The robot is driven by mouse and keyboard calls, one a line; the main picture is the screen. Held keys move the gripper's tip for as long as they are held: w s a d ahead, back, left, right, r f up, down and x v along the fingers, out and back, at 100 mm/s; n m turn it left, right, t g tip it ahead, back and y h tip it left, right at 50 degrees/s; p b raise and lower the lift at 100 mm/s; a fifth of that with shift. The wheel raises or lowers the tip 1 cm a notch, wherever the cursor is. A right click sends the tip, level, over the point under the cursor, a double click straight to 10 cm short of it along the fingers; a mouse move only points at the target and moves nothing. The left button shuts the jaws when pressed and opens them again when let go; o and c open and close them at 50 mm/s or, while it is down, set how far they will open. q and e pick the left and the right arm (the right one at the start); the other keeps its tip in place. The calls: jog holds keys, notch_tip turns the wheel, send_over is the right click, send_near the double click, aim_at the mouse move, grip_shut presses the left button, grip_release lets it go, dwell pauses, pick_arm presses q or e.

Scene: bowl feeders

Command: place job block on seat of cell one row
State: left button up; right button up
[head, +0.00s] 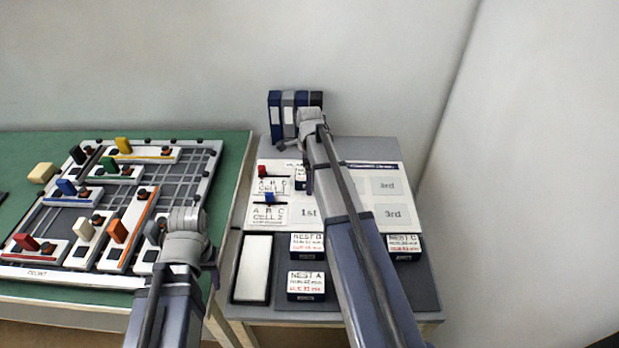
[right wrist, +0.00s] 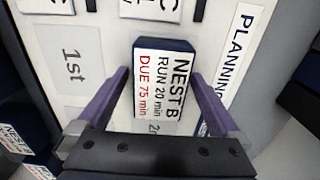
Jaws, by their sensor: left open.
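The job block labelled NEST B (right wrist: 165,80) shows in the right wrist view, dark navy with a white top label. My right gripper (right wrist: 161,76) has its purple fingers at both sides of it and looks shut on it. The block is over the first seat of the cell one row; whether it touches the board is unclear. In the head view it is partly hidden by my right arm (head: 300,172). The CELL 1 card (head: 271,186) is left of it. My left gripper (head: 188,215) is open and empty near the fixture board's right edge.
Other nest blocks (head: 306,284) stand at the board's front, one at the right (head: 404,246). A white pad in a dark tray (head: 254,268) lies at left. Binders (head: 288,102) stand behind. A green table (head: 228,150) holds a fixture board with coloured handles.

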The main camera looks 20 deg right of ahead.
notch_tip(320, 180, up, 12)
jog(key=r+p, duration=0.1)
jog(key=p, duration=1.2)
pick_arm(q)
notch_tip(320, 180, up, 12)
jog(key=shift+r+b, duration=0.2)
jog(key=shift+b, duration=0.1)
pick_arm(e)
jog(key=s+a+n+h, duration=0.1)
jog(key=s+a+n, duration=2)
jog(key=a+n, duration=0.4)
jog(key=shift+s+a+f+n, duration=0.15)
jog(key=shift+s+f+n, duration=0.2)
jog(key=shift+n, duration=0.65)
